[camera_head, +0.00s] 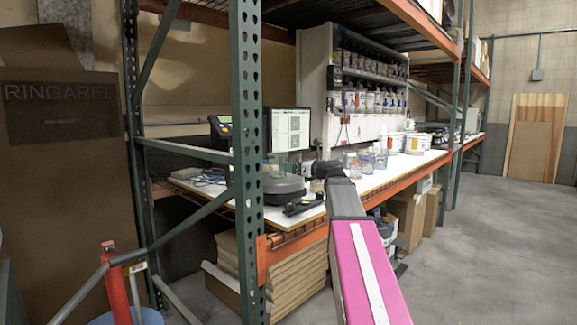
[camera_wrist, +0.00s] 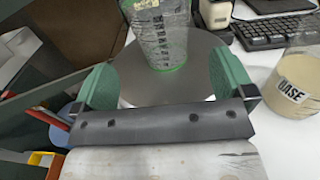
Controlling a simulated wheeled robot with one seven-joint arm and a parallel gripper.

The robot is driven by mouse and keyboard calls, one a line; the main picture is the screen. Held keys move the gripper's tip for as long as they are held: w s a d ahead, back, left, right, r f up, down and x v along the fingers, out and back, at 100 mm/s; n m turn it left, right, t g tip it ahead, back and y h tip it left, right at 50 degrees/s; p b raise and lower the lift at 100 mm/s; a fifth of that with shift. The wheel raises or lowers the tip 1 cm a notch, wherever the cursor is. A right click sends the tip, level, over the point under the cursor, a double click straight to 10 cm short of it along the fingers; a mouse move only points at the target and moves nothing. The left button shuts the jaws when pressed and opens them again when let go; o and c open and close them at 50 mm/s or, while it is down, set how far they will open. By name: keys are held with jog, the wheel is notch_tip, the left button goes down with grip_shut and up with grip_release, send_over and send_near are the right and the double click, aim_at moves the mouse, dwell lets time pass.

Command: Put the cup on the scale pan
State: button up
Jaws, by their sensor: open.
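A clear cup with dark graduation marks and a green-tinted base (camera_wrist: 160,38) stands upright on the round grey scale pan (camera_wrist: 197,62) in the wrist view. My gripper (camera_wrist: 162,66) is open, with one green finger on each side of the cup's lower end and gaps visible on both sides. The fingers do not appear to touch the cup. In the head view, the dark round scale (camera_head: 284,190) sits near the bench's front edge, with the clear cup (camera_head: 274,167) faintly visible above it. My gripper's fingers are hard to make out there.
A container labelled BASE (camera_wrist: 294,92) stands to the right in the wrist view, near a keyboard (camera_wrist: 275,30). A monitor (camera_head: 288,129) is behind the scale. A green rack post (camera_head: 247,160) stands left of it. Several cups (camera_head: 368,162) are farther along the bench.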

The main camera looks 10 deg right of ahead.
jog(key=shift+v, duration=0.95)
dwell(0.6)
